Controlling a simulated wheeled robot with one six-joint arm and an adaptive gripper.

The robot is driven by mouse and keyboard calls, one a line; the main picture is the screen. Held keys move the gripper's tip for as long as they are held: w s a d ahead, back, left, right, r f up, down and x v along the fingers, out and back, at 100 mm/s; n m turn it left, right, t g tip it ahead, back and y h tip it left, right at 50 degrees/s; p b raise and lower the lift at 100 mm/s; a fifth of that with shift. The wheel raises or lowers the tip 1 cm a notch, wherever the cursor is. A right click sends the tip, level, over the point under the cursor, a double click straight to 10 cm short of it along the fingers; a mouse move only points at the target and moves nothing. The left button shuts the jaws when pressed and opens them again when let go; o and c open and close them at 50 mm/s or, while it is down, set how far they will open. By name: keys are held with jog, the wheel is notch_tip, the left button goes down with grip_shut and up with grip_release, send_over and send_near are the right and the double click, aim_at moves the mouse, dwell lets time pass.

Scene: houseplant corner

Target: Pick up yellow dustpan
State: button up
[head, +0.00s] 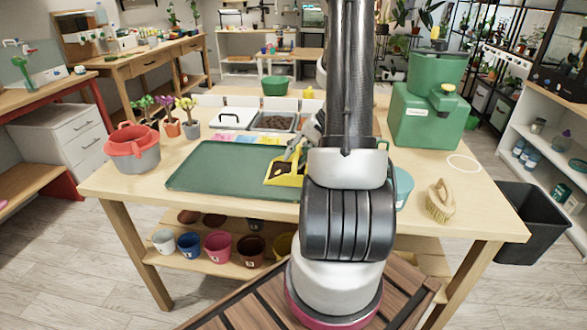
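The yellow dustpan (272,181) lies at the right end of the dark green mat on the table. A dark brown patch, possibly soil, shows inside it. Part of the dustpan's right side is hidden behind my arm. My gripper (293,154) is low over the dustpan's back edge, at its upper right in the picture. It looks very close to the dustpan, but I cannot tell whether they touch. The fingers are small and partly hidden by my arm, so their opening does not show clearly.
The green mat (215,167) covers the table's middle. Behind it stand a tray of soil (273,122) and small potted plants (172,128). A red-rimmed pot (133,146) stands left. A green container (425,118) and a brush (440,202) are right.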

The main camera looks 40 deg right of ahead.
grip_shut()
notch_tip(320, 180, up, 10)
jog(key=shift+r, duration=0.1)
dwell(0.6)
